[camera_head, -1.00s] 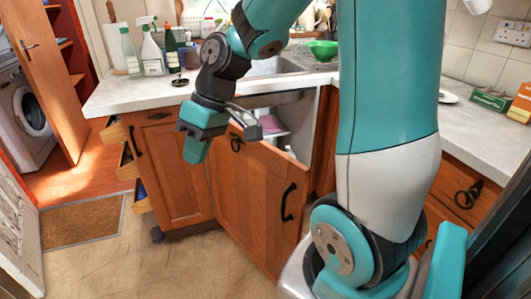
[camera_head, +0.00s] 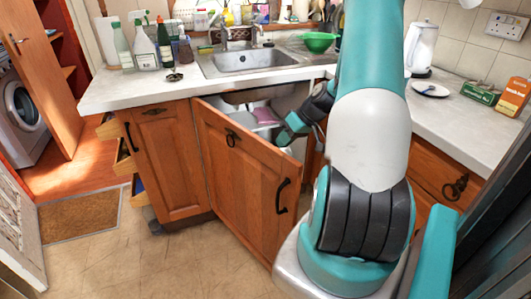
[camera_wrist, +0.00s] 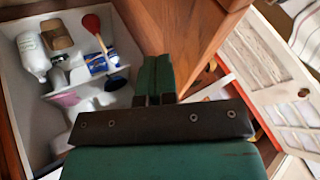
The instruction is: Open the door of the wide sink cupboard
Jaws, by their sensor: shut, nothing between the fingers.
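The wooden door (camera_head: 240,185) of the wide sink cupboard stands ajar below the sink, with a black handle (camera_head: 283,196) near its free edge and a ring pull on its upper part. My gripper (camera_head: 284,136) is shut and empty. It is at the cupboard opening, by the top of the door's free edge and on its inner side; I cannot tell whether it touches the door. In the wrist view the closed fingers (camera_wrist: 155,72) are beside the open cupboard interior (camera_wrist: 35,120), which holds a white bottle (camera_wrist: 33,55), a red plunger (camera_wrist: 95,32) and a blue box.
The worktop (camera_head: 130,90) carries several bottles at left, the sink (camera_head: 250,60), a green bowl (camera_head: 319,42), and a kettle (camera_head: 420,48) and boxes at right. Drawers stick out left of the narrow cupboard. The floor (camera_head: 180,260) in front is clear.

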